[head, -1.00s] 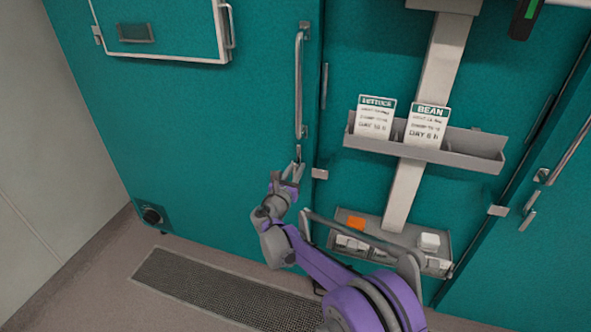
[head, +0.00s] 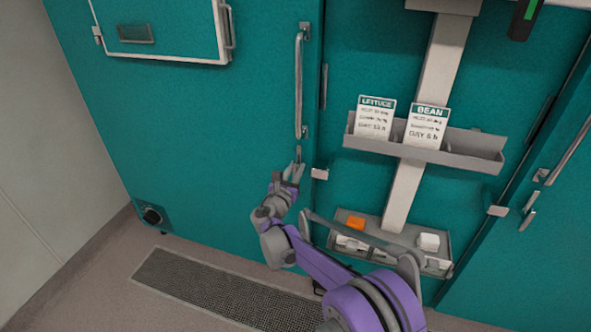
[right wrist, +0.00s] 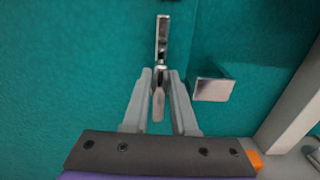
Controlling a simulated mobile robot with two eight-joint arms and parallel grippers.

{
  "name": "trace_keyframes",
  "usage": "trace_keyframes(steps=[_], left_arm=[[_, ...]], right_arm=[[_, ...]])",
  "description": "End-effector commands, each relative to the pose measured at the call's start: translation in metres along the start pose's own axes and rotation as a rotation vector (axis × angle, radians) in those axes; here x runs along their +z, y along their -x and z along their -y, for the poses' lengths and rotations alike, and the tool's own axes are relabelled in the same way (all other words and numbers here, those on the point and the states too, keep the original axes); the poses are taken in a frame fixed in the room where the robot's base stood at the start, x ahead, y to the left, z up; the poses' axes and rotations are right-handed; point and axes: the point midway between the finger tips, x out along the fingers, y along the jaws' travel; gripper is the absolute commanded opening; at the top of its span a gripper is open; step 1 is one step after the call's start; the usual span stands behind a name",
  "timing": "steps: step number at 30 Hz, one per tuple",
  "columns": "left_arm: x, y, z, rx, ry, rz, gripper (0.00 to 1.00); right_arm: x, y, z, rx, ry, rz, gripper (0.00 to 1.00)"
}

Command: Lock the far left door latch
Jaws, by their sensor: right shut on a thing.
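The far left door (head: 210,120) is a teal panel that appears closed, with a tall vertical handle (head: 299,85). Below the handle is its small metal latch lever (head: 298,151). The lever stands upright in the right wrist view (right wrist: 162,38), and its lower end lies between my fingers. My right gripper (head: 295,172) is shut on the latch lever; it also shows in the right wrist view (right wrist: 160,78). A metal catch block (head: 319,173) is on the frame just right of the lever, apart from my fingers (right wrist: 213,89). My left gripper is not in view.
Right of the door, a grey shelf (head: 425,153) holds lettuce and bean cards. A lower tray (head: 383,238) holds an orange block (head: 355,222) and white items. Another door with a latch (head: 529,198) is at the right. A floor grate (head: 220,290) lies in front.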

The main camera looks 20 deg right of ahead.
Motion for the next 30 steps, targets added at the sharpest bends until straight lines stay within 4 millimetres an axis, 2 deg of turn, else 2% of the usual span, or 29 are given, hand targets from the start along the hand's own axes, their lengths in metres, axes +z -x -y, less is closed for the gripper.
trace_keyframes(steps=[14, 30], left_arm=[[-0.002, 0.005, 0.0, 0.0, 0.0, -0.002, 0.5], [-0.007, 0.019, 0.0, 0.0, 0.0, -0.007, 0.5]], right_arm=[[-0.001, 0.0, 0.001, 0.001, -0.103, -0.001, 0.0], [-0.002, 0.0, 0.006, 0.0, -0.487, -0.002, 0.0]])
